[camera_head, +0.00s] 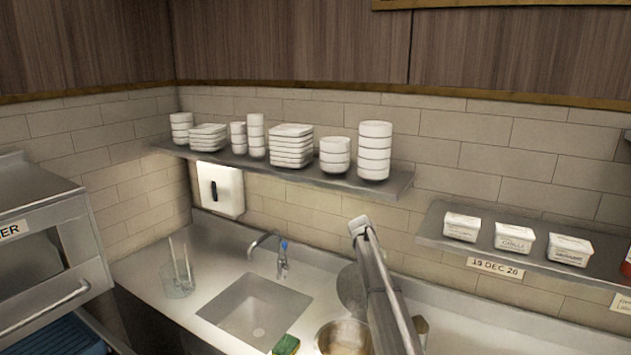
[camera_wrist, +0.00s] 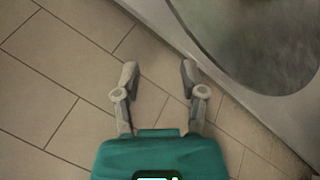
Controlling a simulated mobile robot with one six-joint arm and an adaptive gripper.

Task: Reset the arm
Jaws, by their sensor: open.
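My gripper (camera_wrist: 158,74) shows in the wrist view. Its two grey fingers stand apart from a teal body, and nothing is between them. Beige tiles (camera_wrist: 55,65) lie beyond the fingertips. A grey panel with a large round dark area (camera_wrist: 250,40) is at the right. In the head view my arm (camera_head: 383,285) rises in front of the counter at centre right. I cannot make out the gripper fingers there.
The counter holds a sink (camera_head: 252,312) with a tap (camera_head: 281,258), a green sponge (camera_head: 286,344) and a round metal pot (camera_head: 343,338). A shelf (camera_head: 400,184) carries stacked white dishes. A right-hand shelf (camera_head: 434,226) carries several white tubs. A steel appliance (camera_head: 45,240) stands at the left.

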